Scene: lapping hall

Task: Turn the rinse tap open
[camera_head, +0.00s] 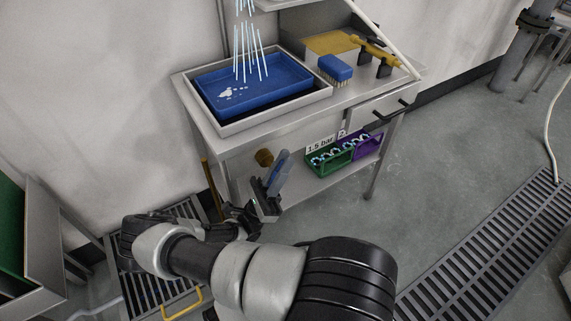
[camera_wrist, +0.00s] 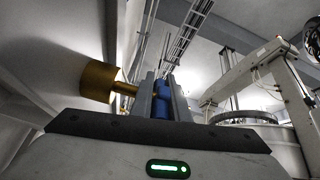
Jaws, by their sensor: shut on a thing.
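The rinse tap has a brass body (camera_head: 264,157) at the near left end of the steel bench, below the bench top. In the wrist view its brass knob (camera_wrist: 97,80) and thin stem are to the left of my fingers. My gripper (camera_head: 279,172) is at the tap, and in the wrist view its grey fingers (camera_wrist: 160,98) are shut on the blue tap lever (camera_wrist: 161,106). The fingers hide part of the lever. Pale blue streams of water (camera_head: 250,62) fall into the blue tray (camera_head: 262,87), with white patches on its floor.
On the bench (camera_head: 350,97) are a blue brush (camera_head: 335,67) and a yellow tool (camera_head: 377,52). Green (camera_head: 330,160) and purple (camera_head: 368,147) bins sit on the shelf below. A drawer handle (camera_head: 392,110) juts out. Floor grates (camera_head: 490,245) lie right; open floor is in front.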

